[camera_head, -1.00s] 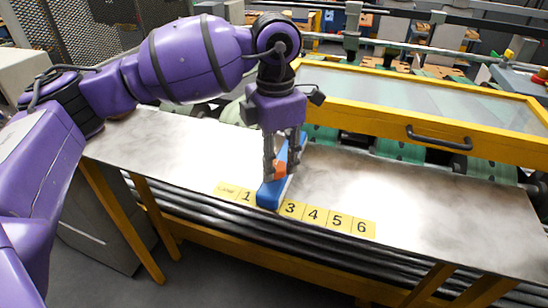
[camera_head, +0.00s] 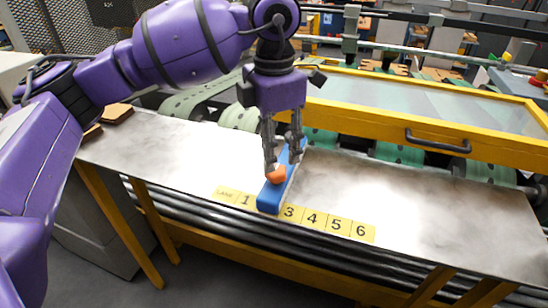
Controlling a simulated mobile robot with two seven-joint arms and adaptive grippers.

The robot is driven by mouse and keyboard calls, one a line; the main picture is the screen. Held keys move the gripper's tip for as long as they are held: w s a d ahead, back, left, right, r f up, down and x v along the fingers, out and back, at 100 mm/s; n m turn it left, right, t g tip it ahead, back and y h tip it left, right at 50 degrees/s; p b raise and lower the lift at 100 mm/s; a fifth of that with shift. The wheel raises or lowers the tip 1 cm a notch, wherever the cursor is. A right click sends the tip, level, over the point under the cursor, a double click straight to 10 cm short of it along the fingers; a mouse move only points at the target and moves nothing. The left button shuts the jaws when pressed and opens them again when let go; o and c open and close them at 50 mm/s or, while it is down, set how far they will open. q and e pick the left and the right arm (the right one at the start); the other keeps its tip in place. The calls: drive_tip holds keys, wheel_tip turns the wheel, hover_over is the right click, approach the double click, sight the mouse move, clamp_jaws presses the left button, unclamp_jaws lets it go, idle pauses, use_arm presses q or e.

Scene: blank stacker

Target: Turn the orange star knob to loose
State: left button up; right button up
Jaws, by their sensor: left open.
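The orange star knob (camera_head: 276,174) sits on the blue bar (camera_head: 270,197), which lies across the metal table over the row of lane labels, hiding the spot between 1 and 3. My left gripper (camera_head: 281,160) is directly above the knob, pointing down. Its fingers are open, with the tips close to the top of the knob; I cannot tell whether they touch it. My right gripper is not in view.
The metal table (camera_head: 400,205) is clear on both sides of the bar. Yellow number labels (camera_head: 313,219) run along its front edge. Behind stands a yellow-framed clear guard (camera_head: 430,103) with a dark handle (camera_head: 438,141). Brown blocks (camera_head: 116,113) lie at the table's far left.

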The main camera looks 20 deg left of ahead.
use_arm(q)
wheel_tip(320, 180, up, 8)
idle(0.7)
